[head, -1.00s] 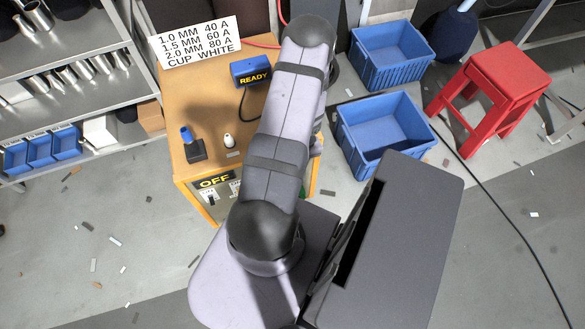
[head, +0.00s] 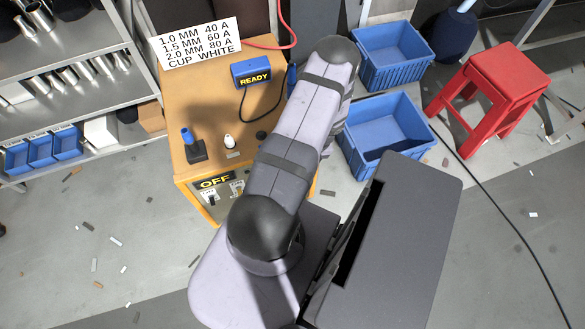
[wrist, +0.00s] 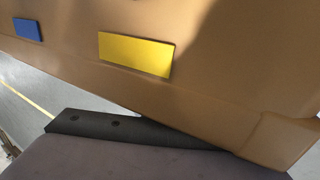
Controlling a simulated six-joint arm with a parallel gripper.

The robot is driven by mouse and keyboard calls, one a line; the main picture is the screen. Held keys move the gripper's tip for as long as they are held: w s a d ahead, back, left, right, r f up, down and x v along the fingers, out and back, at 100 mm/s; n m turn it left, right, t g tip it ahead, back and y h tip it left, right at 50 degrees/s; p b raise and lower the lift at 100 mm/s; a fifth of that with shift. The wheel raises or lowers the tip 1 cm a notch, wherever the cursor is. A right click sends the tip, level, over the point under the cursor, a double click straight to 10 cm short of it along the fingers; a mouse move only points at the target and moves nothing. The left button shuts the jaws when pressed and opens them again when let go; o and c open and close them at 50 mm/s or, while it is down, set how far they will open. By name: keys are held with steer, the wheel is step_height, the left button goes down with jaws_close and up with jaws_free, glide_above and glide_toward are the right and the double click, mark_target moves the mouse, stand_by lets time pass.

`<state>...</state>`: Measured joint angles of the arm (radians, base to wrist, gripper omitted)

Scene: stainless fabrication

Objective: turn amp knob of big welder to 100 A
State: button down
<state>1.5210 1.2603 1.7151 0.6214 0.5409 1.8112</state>
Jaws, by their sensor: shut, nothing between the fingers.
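The orange-tan cabinet (head: 182,104) in the head view carries a black OFF sign (head: 214,182) and switches (head: 211,198) on its front. My arm crosses in front of the cabinet's right part. No amp knob can be made out; part of the front is behind my arm. I cannot tell from the frames which unit is the big welder. My gripper cannot be made out in either view. The wrist view shows a tan panel (wrist: 220,70) close up, with a yellow plate (wrist: 136,54) and a blue plate (wrist: 28,28).
On the cabinet are a blue READY box (head: 251,72), a blue torch-like item in a dark stand (head: 195,150) and a white cup (head: 229,141). A sign (head: 196,43) lists amps. Blue crates (head: 350,165) and a red stool (head: 500,78) are at right.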

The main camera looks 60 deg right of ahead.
steer(key=shift+s+d+f+b, duration=0.2)
steer(key=shift+s+f+b, duration=0.05)
steer(key=shift+f, duration=0.2)
steer(key=shift+s+d+f+b, duration=0.2)
steer(key=shift+f+b, duration=0.05)
steer(key=shift+f, duration=0.35)
steer(key=shift+w, duration=0.1)
stand_by(0.4)
